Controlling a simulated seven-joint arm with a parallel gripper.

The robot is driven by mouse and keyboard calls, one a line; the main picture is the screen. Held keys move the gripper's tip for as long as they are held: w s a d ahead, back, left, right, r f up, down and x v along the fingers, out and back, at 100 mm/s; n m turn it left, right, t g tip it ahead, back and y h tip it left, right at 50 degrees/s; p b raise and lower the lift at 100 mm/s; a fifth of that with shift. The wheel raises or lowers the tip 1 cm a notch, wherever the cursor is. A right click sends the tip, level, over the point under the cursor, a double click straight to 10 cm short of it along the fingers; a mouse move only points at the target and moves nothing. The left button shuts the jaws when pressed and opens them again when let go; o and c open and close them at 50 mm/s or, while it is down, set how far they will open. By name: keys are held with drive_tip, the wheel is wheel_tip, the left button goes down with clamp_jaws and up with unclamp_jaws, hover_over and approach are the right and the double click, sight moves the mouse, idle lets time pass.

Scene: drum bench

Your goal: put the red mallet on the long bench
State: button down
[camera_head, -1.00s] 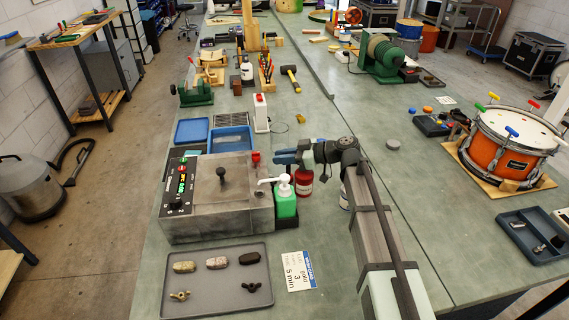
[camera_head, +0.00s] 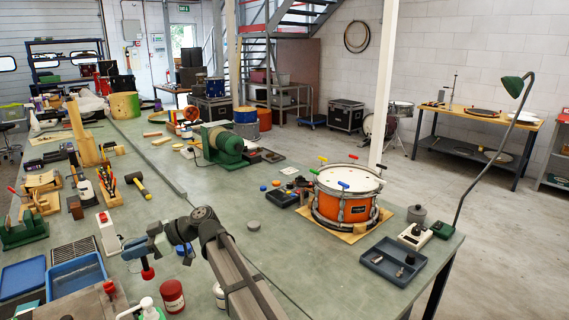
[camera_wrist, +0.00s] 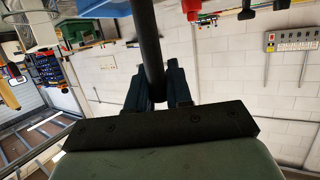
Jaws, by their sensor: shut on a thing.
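My gripper (camera_head: 147,248) is at the lower left of the head view, raised above the large grey-green bench (camera_head: 330,268). Its blue fingers are shut on a dark rod, apparently the handle of the red mallet; a red end (camera_head: 147,273) shows just below the fingers. In the wrist view the dark handle (camera_wrist: 149,45) runs between the blue fingers (camera_wrist: 157,85) and out of the top of the picture; the mallet's head is not clearly seen there. A wood-topped bench (camera_head: 455,122) stands by the right wall; I cannot tell which bench is called long.
Near my gripper stand a red jar (camera_head: 172,295) and a pump bottle (camera_head: 150,308). An orange drum (camera_head: 343,200), a dark blue tray (camera_head: 392,263) and a green lamp (camera_head: 512,88) occupy the right side. The bench's front middle is fairly clear.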

drive_tip(key=w+d+f+m+t, duration=0.2)
drive_tip(key=w+f+m+t, duration=0.2)
drive_tip(key=w+m+t, duration=0.5)
drive_tip(key=w+d+r+m+t+h, duration=0.1)
drive_tip(key=w+d+m+t+h, duration=0.35)
drive_tip(key=w+d+t, duration=0.4)
drive_tip(key=w+d+r+m+t+h, duration=0.1)
drive_tip(key=w+d+r+m+h, duration=0.15)
drive_tip(key=d, duration=1.45)
drive_tip(key=w+d+r+m+h, duration=0.2)
drive_tip(key=d+m+h, duration=0.15)
drive_tip(key=d, duration=1.35)
drive_tip(key=w+d+r+m+t+h, duration=0.1)
drive_tip(key=w+d+r+m+h, duration=0.15)
drive_tip(key=d, duration=1.45)
drive_tip(key=w+d+f+m+h, duration=0.2)
drive_tip(key=w+d+f+h, duration=0.1)
drive_tip(key=d, duration=0.4)
drive_tip(key=w+d+f+m+h, duration=0.2)
drive_tip(key=w+d+f, duration=0.1)
drive_tip(key=d, duration=0.4)
drive_tip(key=shift+w+g+h, duration=0.25)
drive_tip(key=shift+g+h, duration=0.1)
drive_tip(key=shift+h, duration=0.05)
